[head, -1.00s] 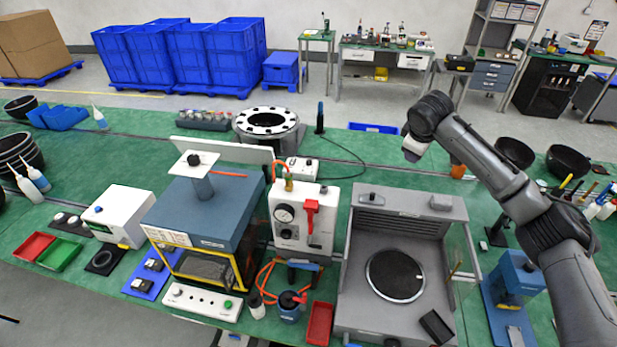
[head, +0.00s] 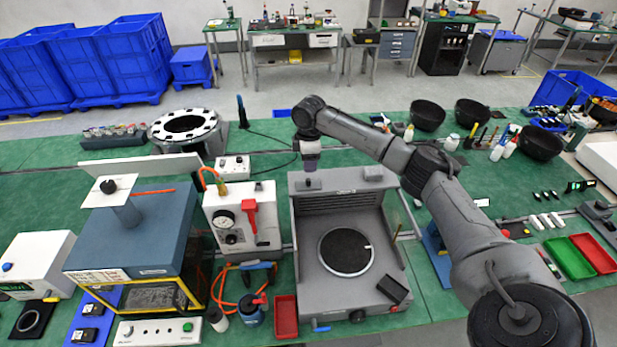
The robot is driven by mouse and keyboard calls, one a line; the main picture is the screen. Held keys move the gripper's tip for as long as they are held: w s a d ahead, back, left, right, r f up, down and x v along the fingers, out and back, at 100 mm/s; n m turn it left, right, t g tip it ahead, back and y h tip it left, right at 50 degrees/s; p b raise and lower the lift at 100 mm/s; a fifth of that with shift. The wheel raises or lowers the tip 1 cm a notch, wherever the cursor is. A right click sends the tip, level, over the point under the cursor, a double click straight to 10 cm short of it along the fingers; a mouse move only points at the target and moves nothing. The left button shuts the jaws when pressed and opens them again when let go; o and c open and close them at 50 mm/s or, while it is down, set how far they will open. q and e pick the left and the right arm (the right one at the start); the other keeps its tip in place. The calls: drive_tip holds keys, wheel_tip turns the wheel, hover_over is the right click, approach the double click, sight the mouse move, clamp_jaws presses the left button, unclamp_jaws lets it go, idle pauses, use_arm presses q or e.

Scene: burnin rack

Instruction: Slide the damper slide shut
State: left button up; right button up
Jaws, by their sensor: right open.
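I cannot say for certain which part is the damper slide. The grey cabinet (head: 408,287) with a slatted back and a dark round plate (head: 346,251) has a small grey block (head: 307,184) at the left of its top edge and another block (head: 373,173) at the right. My right gripper (head: 310,166) points down just above the left block. It is open, its fingers small and partly blurred together. I cannot tell whether it touches the block. My left gripper is not in view.
A blue oven (head: 150,235) with a knobbed white plate (head: 108,188) on its flue stands left. A white gauge unit (head: 241,217) is beside the cabinet. A black-and-white ring (head: 184,128) stands behind. Black bowls (head: 428,115) stand at the back right.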

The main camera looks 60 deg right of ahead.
sight(309, 180)
wheel_tip(309, 180, down, 8)
drive_tip(key=shift+r+p, duration=0.25)
drive_tip(key=shift+p, duration=0.15)
drive_tip(key=shift+c, duration=0.4)
clamp_jaws()
drive_tip(key=shift+r, duration=0.1)
